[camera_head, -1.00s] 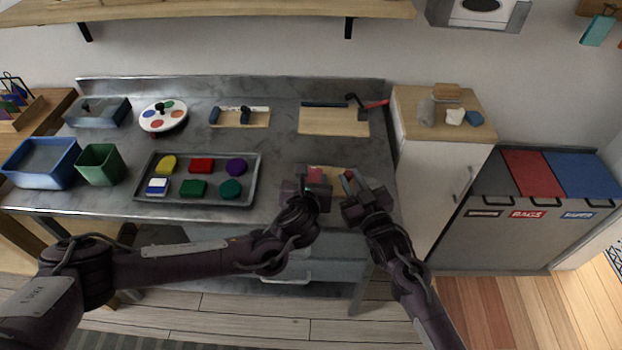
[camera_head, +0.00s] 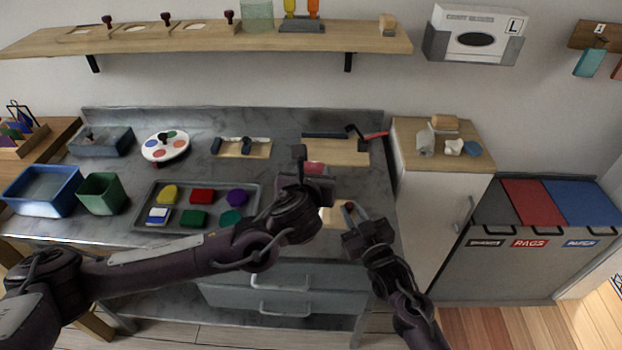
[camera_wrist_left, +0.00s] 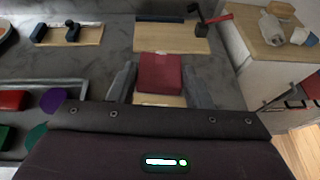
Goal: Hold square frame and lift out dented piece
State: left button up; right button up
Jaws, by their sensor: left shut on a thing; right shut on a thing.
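My left gripper (camera_head: 314,178) is shut on a red square piece (camera_head: 314,167) and holds it up above the worktop. In the left wrist view the red piece (camera_wrist_left: 159,73) sits between the two fingers, its upper face showing; I cannot make out a dent. The light wooden square frame (camera_head: 333,217) lies near the front edge of the bench, below the left gripper and partly hidden by it. My right gripper (camera_head: 351,221) is shut on the frame's right side. The frame's opening is hidden.
A grey tray (camera_head: 253,198) of coloured pieces lies left, partly behind my left arm. A board with a hammer (camera_head: 336,150) and a board with clamps (camera_head: 241,148) lie behind. A green bin (camera_head: 102,194) and blue tub (camera_head: 42,191) stand at far left. A cabinet (camera_head: 440,200) stands right.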

aim_at(311, 163)
pick_arm(q)
jog(key=shift+r, duration=1.55)
pick_arm(e)
jog(key=shift+f, duration=0.15)
jog(key=o, duration=0.8)
jog(key=shift+o, duration=0.2)
